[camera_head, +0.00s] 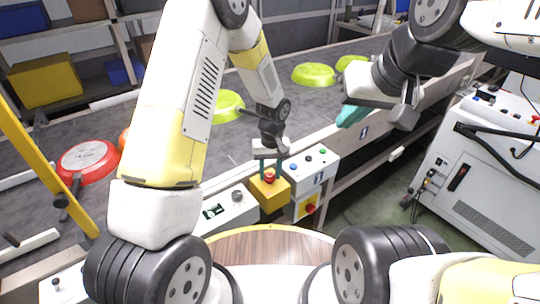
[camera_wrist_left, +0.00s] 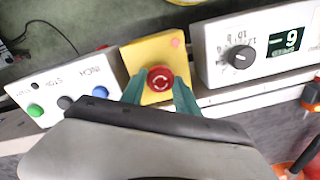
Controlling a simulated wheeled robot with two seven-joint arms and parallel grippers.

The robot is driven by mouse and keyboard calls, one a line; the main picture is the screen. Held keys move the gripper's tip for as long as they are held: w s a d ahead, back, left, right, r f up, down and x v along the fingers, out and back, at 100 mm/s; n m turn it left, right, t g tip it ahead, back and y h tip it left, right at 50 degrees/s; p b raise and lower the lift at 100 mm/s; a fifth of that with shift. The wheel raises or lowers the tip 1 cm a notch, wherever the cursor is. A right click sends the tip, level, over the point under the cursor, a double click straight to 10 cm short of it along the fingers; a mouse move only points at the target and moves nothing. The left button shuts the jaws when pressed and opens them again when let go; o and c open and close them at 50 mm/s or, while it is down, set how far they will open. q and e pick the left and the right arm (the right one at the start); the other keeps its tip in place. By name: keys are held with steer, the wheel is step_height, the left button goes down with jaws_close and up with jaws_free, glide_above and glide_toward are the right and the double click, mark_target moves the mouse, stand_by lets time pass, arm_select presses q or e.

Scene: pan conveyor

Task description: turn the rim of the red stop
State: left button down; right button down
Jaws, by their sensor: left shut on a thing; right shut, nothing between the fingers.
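The red stop (camera_head: 269,178) is a round red button on a yellow box (camera_head: 270,196) at the near side of the conveyor. In the left wrist view the red stop (camera_wrist_left: 160,78) shows pale arrow marks on its face, on the yellow box (camera_wrist_left: 146,51). My left gripper (camera_head: 270,172) comes down from above, its teal fingers on opposite sides of the stop. In the left wrist view my left gripper (camera_wrist_left: 160,92) is closed on the stop's rim. My right gripper (camera_head: 352,114) is shut and empty, held away over the conveyor's near edge.
A white box with a knob and display (camera_head: 230,207) and a white button panel (camera_head: 314,165) flank the yellow box closely. A red pan (camera_head: 88,160) and green pans (camera_head: 314,74) lie on the conveyor (camera_head: 300,110). A grey cabinet (camera_head: 480,180) stands at right.

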arm_select(q)
steer(key=shift+m, duration=0.3)
steer(key=m, duration=0.4)
steer(key=shift+m, duration=0.3)
steer(key=m, duration=0.4)
steer(key=shift+m, duration=0.3)
steer(key=c, duration=0.9)
jaws_free()
steer(key=shift+s+d+r, duration=0.1)
steer(key=shift+s+r, duration=0.05)
steer(key=shift+r, duration=3.75)
